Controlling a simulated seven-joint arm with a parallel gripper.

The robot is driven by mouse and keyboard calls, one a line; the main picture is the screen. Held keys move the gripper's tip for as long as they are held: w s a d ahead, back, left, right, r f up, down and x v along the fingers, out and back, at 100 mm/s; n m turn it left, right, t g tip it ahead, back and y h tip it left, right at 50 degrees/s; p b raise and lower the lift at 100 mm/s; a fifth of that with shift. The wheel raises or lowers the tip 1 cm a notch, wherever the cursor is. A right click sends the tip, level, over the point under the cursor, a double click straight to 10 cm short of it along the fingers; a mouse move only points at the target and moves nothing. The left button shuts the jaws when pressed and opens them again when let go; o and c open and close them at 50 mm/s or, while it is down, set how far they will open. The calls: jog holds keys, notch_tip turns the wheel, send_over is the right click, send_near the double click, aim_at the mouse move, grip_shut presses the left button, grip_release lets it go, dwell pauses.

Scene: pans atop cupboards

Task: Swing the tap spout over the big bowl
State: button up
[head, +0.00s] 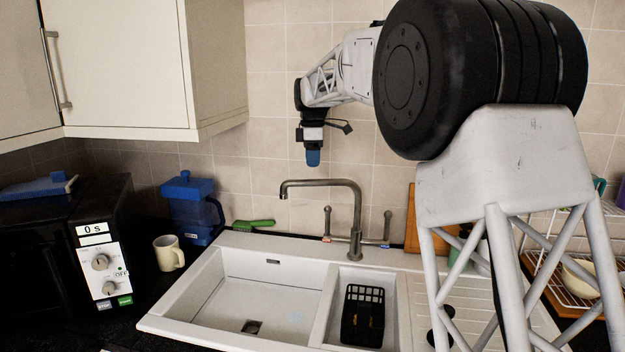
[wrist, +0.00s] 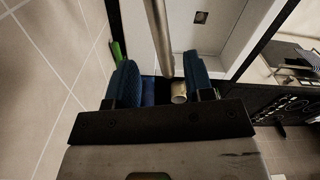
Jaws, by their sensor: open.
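The grey tap (head: 356,215) stands at the back of the white sink. Its spout (head: 318,183) runs left from the column and its end bends down, in the picture towards the back of the big bowl (head: 262,296), the larger left basin. My gripper (head: 313,158) points down and shows just above the spout, near its outer end. In the wrist view my gripper (wrist: 160,62) has its two blue fingers apart, and the spout (wrist: 160,35) shows between them. I see no contact; the exact depth gap is unclear.
The small bowl holds a black rack (head: 363,315). A microwave (head: 95,250) is far left. A wall cupboard (head: 140,65) hangs above; tiled wall lies close behind.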

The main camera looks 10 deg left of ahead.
aim_at(313, 179)
jog(key=shift+f, duration=3.4)
jog(key=shift+c, duration=0.2)
grip_shut()
